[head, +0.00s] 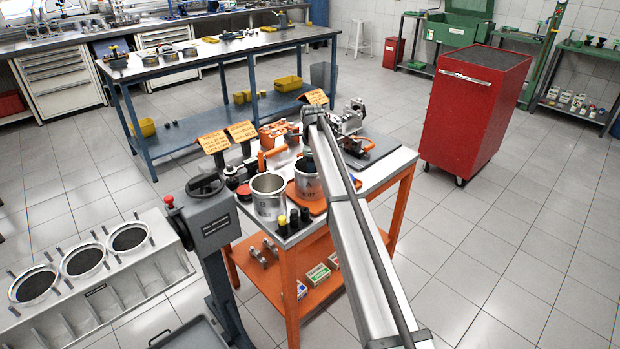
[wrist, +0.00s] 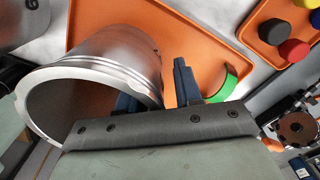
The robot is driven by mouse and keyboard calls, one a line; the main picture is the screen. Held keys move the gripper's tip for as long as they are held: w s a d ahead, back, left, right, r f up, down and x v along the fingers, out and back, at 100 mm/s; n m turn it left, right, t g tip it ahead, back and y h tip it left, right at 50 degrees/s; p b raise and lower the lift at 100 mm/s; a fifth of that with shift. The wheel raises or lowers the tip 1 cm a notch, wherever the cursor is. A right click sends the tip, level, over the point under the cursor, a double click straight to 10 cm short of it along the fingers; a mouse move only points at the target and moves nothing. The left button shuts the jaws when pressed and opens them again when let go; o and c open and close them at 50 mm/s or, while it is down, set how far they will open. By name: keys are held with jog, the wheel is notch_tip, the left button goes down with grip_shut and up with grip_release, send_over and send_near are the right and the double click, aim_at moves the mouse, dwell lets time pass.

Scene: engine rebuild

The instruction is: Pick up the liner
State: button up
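The liner is an open metal cylinder (wrist: 125,52) lying large in the wrist view, its round mouth toward the camera. It stands on an orange tray (wrist: 190,32). In the head view the liner (head: 305,185) is partly behind my arm. My gripper (wrist: 158,92) has two blue fingertips set apart. One shows within the liner's mouth and the other outside its wall, so the near wall lies between them. I cannot tell whether either finger touches the wall. The head view does not show the fingertips clearly.
A second metal cylinder (head: 268,196) stands just left of the liner. Small dark and yellow-topped bottles (head: 293,219) are at the table's front edge. A green curved piece (wrist: 222,85) lies beside the outer finger. A grey hand-wheel stand (head: 212,215) is at the left.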

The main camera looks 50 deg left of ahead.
jog(key=shift+c, duration=0.3)
grip_shut()
dwell(0.3)
